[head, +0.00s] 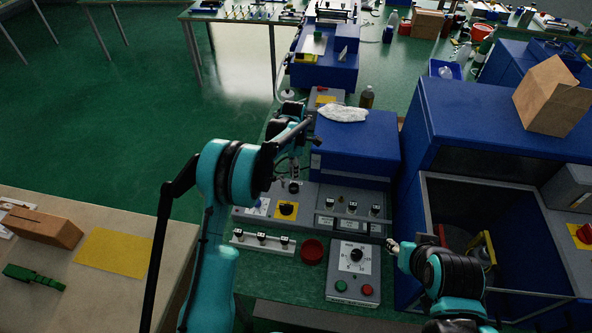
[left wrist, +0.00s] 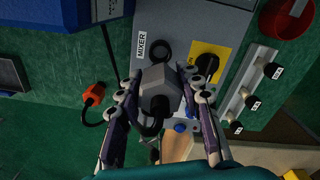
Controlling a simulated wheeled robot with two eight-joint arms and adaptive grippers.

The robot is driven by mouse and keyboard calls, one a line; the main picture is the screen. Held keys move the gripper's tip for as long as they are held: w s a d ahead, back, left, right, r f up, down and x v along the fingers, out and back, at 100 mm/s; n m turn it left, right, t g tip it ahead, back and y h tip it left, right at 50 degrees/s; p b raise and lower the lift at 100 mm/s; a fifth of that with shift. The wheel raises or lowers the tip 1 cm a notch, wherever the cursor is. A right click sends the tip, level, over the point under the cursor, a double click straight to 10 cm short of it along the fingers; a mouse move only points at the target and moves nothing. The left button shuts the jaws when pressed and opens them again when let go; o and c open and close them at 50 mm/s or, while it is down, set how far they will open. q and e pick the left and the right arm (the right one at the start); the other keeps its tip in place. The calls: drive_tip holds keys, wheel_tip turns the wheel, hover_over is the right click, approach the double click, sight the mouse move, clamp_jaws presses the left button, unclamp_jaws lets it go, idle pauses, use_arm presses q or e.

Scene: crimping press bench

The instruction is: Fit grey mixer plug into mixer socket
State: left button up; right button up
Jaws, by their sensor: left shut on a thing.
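In the left wrist view, a grey plug (left wrist: 155,78) with a black cable sits between the two fingers of my left gripper (left wrist: 158,88), which is shut on it. The plug is over the grey panel, just below a black ring beside the MIXER label (left wrist: 147,46). This ring looks like the mixer socket (left wrist: 160,51) and shows uncovered; the plug's gap to the panel is unclear. In the head view my left gripper (head: 292,181) is small and dark at the panel's back left. My right gripper (head: 394,246) is by the control box; its fingers are unclear.
A yellow-plated rotary switch (left wrist: 207,64) is beside the socket. An orange plug (left wrist: 95,94) lies on the green surface to the left. A strip with black knobs (head: 262,241), a red bowl (head: 312,250) and a dial box (head: 353,270) stand in front. A blue press housing (head: 357,145) rises behind.

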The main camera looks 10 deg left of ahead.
use_arm(q)
drive_tip(key=shift+f, duration=0.1)
drive_tip(key=shift+f+b, duration=2.2)
drive_tip(key=shift+f, duration=0.65)
drive_tip(key=shift+b, duration=0.35)
drive_tip(key=shift+f+b, duration=0.75)
drive_tip(key=shift+f, duration=0.15)
drive_tip(key=o, duration=1.3)
drive_tip(key=shift+c, duration=0.2)
drive_tip(key=shift+r, duration=0.1)
